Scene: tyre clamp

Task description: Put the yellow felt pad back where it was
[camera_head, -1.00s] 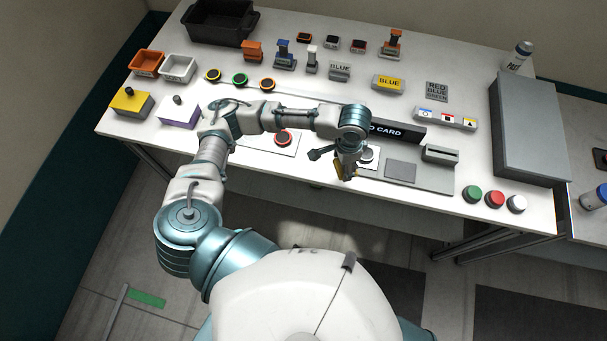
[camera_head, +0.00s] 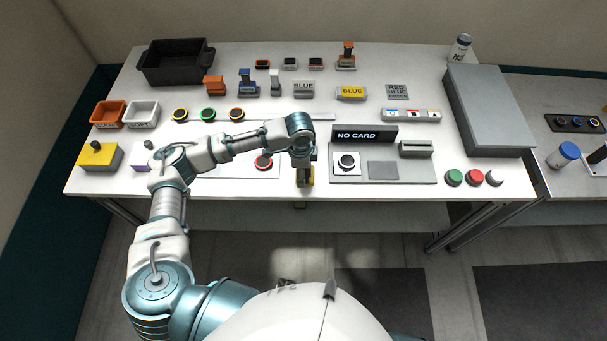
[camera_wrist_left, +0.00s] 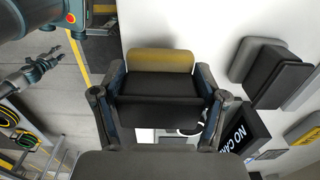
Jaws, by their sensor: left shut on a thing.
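My left gripper (camera_head: 304,182) is shut on a small yellow and dark piece, which I take to be the yellow felt pad (camera_head: 311,175). It hangs at the table's front edge, just left of the grey card panel. In the left wrist view the yellow strip of the pad (camera_wrist_left: 160,61) sits above a dark block, between the two fingers of the left gripper (camera_wrist_left: 160,100). I cannot tell whether the dark block is part of the pad. My right gripper is not in view.
The grey panel (camera_head: 425,174) carries a black NO CARD sign (camera_head: 364,135) and a round black knob (camera_head: 347,161). A red-ringed button (camera_head: 263,162) lies left of the gripper. A yellow box (camera_head: 98,157) stands far left.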

